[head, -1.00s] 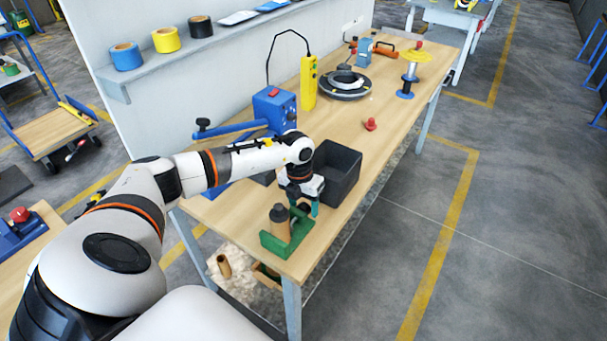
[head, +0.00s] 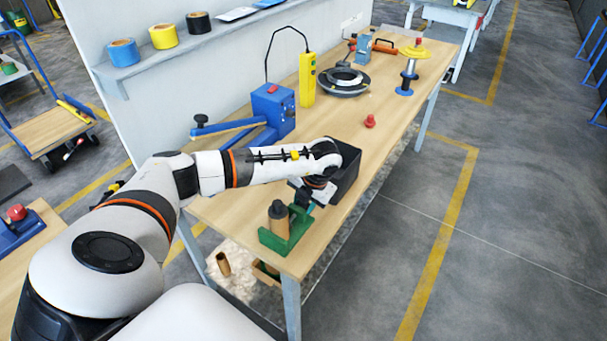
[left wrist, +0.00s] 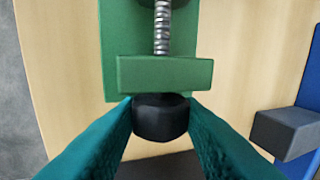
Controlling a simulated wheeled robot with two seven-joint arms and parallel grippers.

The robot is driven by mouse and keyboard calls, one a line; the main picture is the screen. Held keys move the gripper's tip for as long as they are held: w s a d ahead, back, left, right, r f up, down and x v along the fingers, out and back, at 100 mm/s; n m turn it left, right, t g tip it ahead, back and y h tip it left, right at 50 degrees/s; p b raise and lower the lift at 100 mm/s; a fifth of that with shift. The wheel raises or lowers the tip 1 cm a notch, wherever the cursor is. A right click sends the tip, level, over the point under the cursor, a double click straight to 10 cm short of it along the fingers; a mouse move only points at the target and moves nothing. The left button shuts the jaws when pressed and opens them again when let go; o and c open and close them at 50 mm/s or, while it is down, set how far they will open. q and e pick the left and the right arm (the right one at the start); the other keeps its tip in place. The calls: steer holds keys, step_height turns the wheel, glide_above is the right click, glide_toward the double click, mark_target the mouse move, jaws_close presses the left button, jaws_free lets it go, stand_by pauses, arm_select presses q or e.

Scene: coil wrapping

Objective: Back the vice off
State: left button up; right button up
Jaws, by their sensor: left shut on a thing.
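The green vice (head: 292,243) sits near the front end of the workbench. A brown cylinder with a darker upper part (head: 279,223) stands upright in it. In the left wrist view, the vice shows a green end block (left wrist: 164,74), a threaded steel screw (left wrist: 162,30) and a round black knob (left wrist: 160,119). My left gripper (head: 305,204) is shut on this knob, a teal finger on each side of it. My wrist partly hides the gripper in the head view. My right gripper is not in view.
A dark open bin (head: 346,172) stands right behind my wrist. A blue machine with a lever (head: 273,110) and a yellow pendant (head: 307,80) stand farther back. A red knob-like piece (head: 370,121) is on the bench.

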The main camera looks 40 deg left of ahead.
arm_select(q)
steer(key=o, duration=1)
steer(key=b+v, duration=0.2)
steer(key=v, duration=1)
steer(key=shift+d, duration=0.1)
